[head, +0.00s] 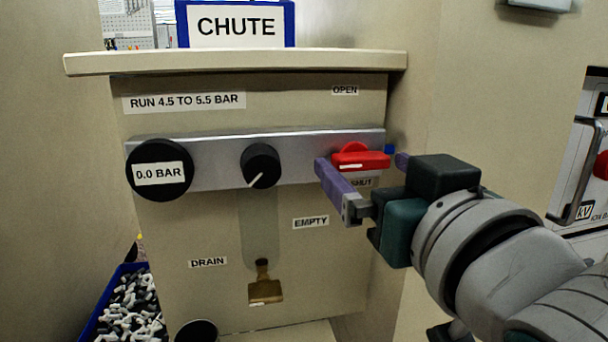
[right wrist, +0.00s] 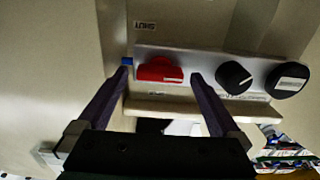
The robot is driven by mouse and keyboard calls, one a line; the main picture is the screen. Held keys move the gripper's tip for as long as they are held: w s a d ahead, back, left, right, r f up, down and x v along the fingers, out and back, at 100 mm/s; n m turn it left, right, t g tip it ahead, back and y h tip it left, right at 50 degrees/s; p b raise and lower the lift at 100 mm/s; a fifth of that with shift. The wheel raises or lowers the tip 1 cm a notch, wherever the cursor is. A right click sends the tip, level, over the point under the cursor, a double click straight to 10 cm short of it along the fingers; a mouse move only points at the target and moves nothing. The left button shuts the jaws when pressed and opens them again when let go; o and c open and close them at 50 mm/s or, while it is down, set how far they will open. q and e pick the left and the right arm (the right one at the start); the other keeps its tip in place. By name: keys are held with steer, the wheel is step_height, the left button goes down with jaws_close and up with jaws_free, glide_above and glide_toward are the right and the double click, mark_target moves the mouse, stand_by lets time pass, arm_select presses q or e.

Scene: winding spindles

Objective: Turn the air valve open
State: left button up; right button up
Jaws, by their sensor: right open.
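The red air valve handle (head: 360,158) sits at the right end of a silver bar on the panel, lying roughly level, with a white mark on its front. An OPEN label (head: 344,90) is above it and a SHUT label (head: 361,183) just below it. My right gripper (head: 361,163) is open, its two purple fingers on either side of the handle. In the right wrist view, the handle (right wrist: 160,71) shows between the open fingertips (right wrist: 161,75), with gaps visible; contact cannot be told. My left gripper is not in view.
A black gauge (head: 160,173) reads 0.0 BAR. A black knob (head: 260,166) sits left of the valve on the silver bar (head: 215,160). A ledge (head: 240,62) with a CHUTE sign (head: 236,26) overhangs the panel. A blue bin (head: 107,300) of small parts stands lower left.

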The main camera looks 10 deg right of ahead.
steer(key=shift+w, duration=0.65)
steer(key=c, duration=1.3)
